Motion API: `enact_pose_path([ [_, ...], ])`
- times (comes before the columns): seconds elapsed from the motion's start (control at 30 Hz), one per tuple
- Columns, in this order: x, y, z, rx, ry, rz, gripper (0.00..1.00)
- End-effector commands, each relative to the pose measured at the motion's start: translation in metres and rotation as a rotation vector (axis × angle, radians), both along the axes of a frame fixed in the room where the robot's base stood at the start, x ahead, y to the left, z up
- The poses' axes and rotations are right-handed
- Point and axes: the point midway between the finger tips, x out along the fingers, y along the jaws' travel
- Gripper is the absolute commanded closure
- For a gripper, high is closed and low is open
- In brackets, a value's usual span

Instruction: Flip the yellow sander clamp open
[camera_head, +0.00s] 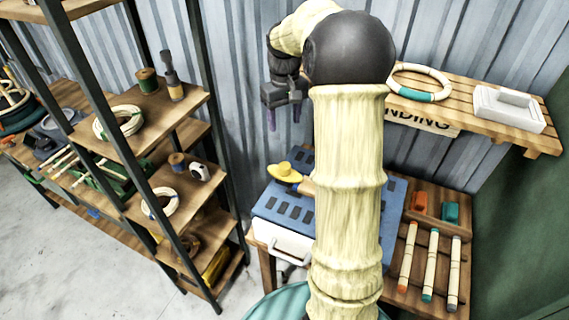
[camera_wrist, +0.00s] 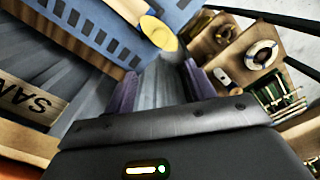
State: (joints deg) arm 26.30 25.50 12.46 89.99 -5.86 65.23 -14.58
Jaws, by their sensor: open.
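The yellow sander clamp (camera_head: 284,170) shows as a rounded yellow piece at the back of a blue-topped case with dark slots (camera_head: 268,205). In the wrist view the clamp (camera_wrist: 160,35) lies beyond the fingers near the top, next to the blue case (camera_wrist: 85,25). My gripper (camera_head: 284,115) is above the clamp and apart from it, with its two purple fingers spread. In the wrist view my gripper (camera_wrist: 160,88) has nothing between its fingers.
A wooden shelf unit (camera_head: 185,135) with coils and spools stands at the left. A wall shelf (camera_head: 480,105) holds a ring and a white box at the right. A wooden rack (camera_head: 440,250) with several capped sticks stands below it. A corrugated wall closes the back.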

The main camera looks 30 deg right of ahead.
Motion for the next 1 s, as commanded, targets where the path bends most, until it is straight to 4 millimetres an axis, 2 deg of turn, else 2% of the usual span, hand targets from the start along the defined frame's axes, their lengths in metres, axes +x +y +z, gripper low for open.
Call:
enact_pose_path([
  [0.17, 0.000, 0.000, -0.004, 0.000, 0.000, -0.001, 0.45],
  [0.33, -0.001, 0.000, -0.021, 0.001, 0.003, -0.001, 0.45],
  [1.0, -0.001, 0.001, -0.137, 0.002, 0.004, 0.000, 0.45],
])
